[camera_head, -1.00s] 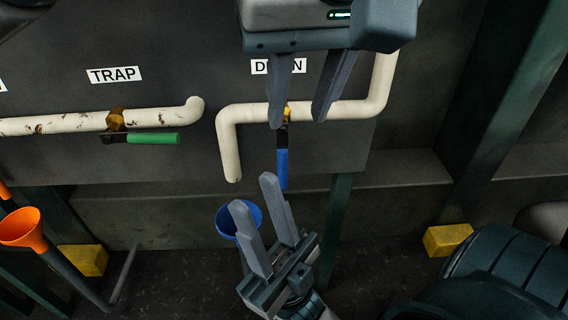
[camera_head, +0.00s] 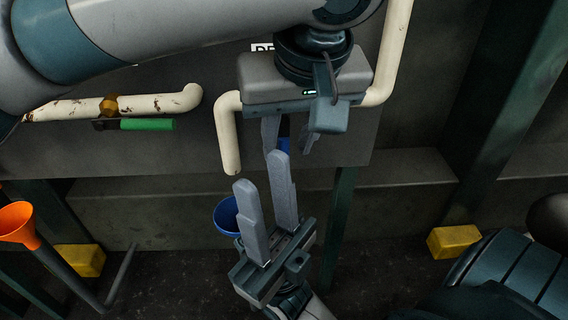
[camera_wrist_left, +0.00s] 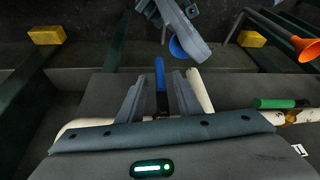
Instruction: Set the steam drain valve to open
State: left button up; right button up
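The drain valve's blue handle (camera_head: 284,143) hangs down across its horizontal cream pipe (camera_head: 228,110). In the head view it is mostly hidden behind my left gripper (camera_head: 288,150). In the left wrist view the blue handle (camera_wrist_left: 160,72) lies between the two fingers of my left gripper (camera_wrist_left: 160,82), with a visible gap on each side. That gripper is open. The DRAIN label (camera_head: 262,47) is mostly covered by my arm. My right gripper (camera_head: 261,170) is open and empty, below and in front of the valve, fingers pointing up.
To the left, the trap pipe (camera_head: 150,104) carries a green handle (camera_head: 147,124) lying along it. A blue funnel (camera_head: 227,216) stands low behind my right gripper, and an orange funnel (camera_head: 16,222) is at far left. Yellow blocks (camera_head: 450,241) sit near the floor.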

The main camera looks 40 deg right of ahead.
pick_arm(q)
jog(key=shift+b+x, duration=0.7)
jog(key=shift+x, duration=2.05)
grip_shut()
